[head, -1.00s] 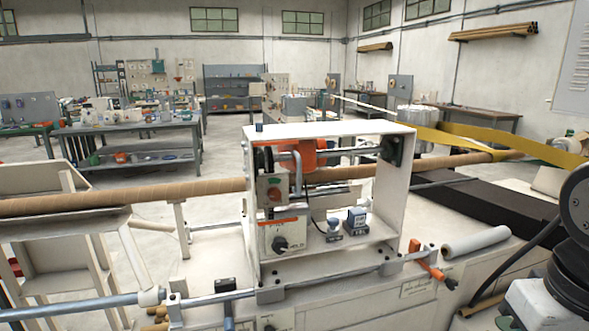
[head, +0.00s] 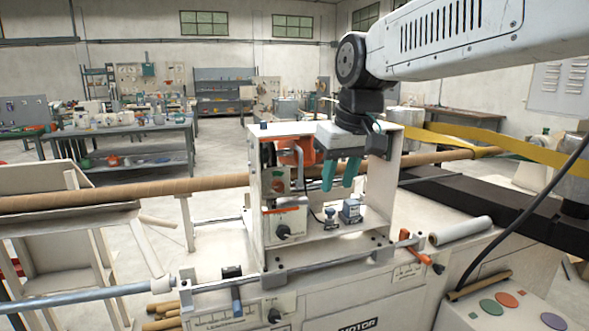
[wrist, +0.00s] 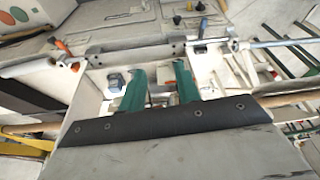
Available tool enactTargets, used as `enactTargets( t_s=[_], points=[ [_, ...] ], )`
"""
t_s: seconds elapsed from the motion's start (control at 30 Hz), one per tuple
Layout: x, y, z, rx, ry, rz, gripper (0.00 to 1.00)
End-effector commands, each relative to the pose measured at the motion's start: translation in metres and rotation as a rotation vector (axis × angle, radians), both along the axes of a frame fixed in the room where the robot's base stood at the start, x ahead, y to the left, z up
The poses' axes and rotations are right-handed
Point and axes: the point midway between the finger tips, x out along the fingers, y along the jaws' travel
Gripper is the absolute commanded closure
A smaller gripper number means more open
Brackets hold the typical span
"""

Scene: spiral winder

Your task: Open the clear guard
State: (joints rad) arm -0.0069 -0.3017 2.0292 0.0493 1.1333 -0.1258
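I cannot clearly make out a transparent guard panel. The white box-shaped housing (head: 257,215) of the winder stands mid-view in the head view, its front face looking open. A metal rod (head: 330,262) runs along the housing's lower front, with an orange handle (head: 415,248) at its right end. The rod also shows in the wrist view (wrist: 150,50), with the orange handle (wrist: 62,46) at left. My gripper (head: 340,183) hangs at the housing's upper front, its teal fingers pointing down. In the wrist view my gripper (wrist: 160,82) has its fingers apart with nothing between them.
Inside the housing are an orange part (head: 293,152), a small blue-grey device (head: 350,212) and a black knob (head: 283,232). A brown tube (head: 120,193) runs through behind. A white roll (head: 460,231) lies right of the handle. A control panel with coloured buttons (head: 507,299) sits front right.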

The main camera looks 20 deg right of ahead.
Motion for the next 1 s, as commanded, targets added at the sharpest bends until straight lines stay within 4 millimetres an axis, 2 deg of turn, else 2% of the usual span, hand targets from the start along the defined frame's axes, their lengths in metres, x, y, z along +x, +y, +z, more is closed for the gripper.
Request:
enactTargets(
  t_s=[0.03,0.1,0.2,0.3,0.47,0.8,1.0],
  points=[
    [0.032,0.002,0.008,0.002,-0.018,0.015,0.68],
    [0.067,0.005,0.018,0.004,-0.043,0.033,0.68],
    [0.106,0.009,0.027,0.006,-0.077,0.054,0.68],
    [0.130,0.011,0.032,0.007,-0.096,0.067,0.68],
    [0.147,0.014,0.028,0.007,-0.109,0.076,0.68],
    [0.165,0.018,-0.020,0.007,-0.106,0.076,0.68],
    [0.171,0.019,-0.036,0.007,-0.107,0.076,0.68]
  ],
)
